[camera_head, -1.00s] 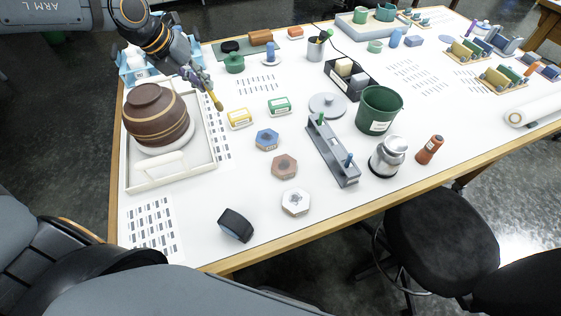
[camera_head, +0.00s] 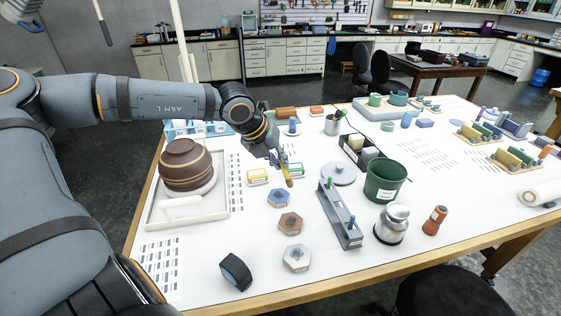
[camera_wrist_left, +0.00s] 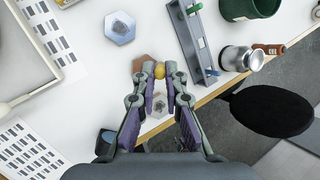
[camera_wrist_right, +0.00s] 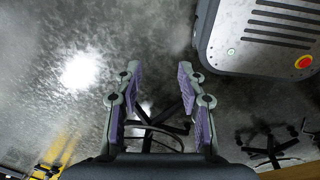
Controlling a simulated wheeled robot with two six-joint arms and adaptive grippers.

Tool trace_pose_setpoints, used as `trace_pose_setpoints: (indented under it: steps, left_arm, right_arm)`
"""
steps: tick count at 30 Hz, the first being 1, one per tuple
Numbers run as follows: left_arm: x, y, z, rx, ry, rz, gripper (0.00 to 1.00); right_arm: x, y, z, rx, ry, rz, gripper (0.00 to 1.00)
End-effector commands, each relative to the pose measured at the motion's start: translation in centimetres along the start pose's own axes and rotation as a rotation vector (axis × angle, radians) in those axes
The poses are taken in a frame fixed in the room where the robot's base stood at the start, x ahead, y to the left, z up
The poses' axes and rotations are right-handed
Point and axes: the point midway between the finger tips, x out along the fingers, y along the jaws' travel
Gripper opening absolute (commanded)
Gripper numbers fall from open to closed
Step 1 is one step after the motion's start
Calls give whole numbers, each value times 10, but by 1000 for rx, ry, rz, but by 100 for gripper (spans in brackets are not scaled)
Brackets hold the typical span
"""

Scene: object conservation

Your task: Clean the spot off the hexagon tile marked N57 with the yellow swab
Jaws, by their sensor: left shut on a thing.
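My left gripper (camera_head: 281,158) is shut on the yellow swab (camera_head: 289,182), which points down above the table near the yellow and green boxes. In the left wrist view the swab's yellow end (camera_wrist_left: 160,71) shows between the fingertips. Three hexagon tiles lie in a row: a blue one (camera_head: 278,198), a brown one (camera_head: 291,223) and a pale grey one (camera_head: 297,258). The blue tile (camera_wrist_left: 120,28) bears a faint brownish mark in the left wrist view. I cannot read which is N57. My right gripper (camera_wrist_right: 160,72) is open and empty above the floor.
A grey rack (camera_head: 340,217) stands right of the tiles, near a green bin (camera_head: 384,181) and a metal jar (camera_head: 392,225). A brown pot (camera_head: 187,165) sits in a white tray (camera_head: 160,217) at left. A dark block (camera_head: 236,272) lies near the front edge.

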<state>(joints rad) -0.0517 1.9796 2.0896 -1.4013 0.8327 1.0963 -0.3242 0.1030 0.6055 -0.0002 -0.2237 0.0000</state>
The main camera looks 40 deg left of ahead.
Motion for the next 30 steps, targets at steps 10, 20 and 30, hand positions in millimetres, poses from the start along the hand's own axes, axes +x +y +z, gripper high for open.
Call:
trace_pose_setpoints:
  steps: [10, 20, 30]
  left_arm:
    - [21, 8, -9, -1, 3, -1, 0]
    - [44, 17, -18, 0, 1, -1, 0]
    - [48, 31, -1, -6, -4, 6, 0]
  right_arm:
    - [11, -29, -48, 18, 73, -33, 40]
    - [22, -14, -18, 7, 28, -14, 40]
    - [31, -26, -29, 14, 47, -27, 40]
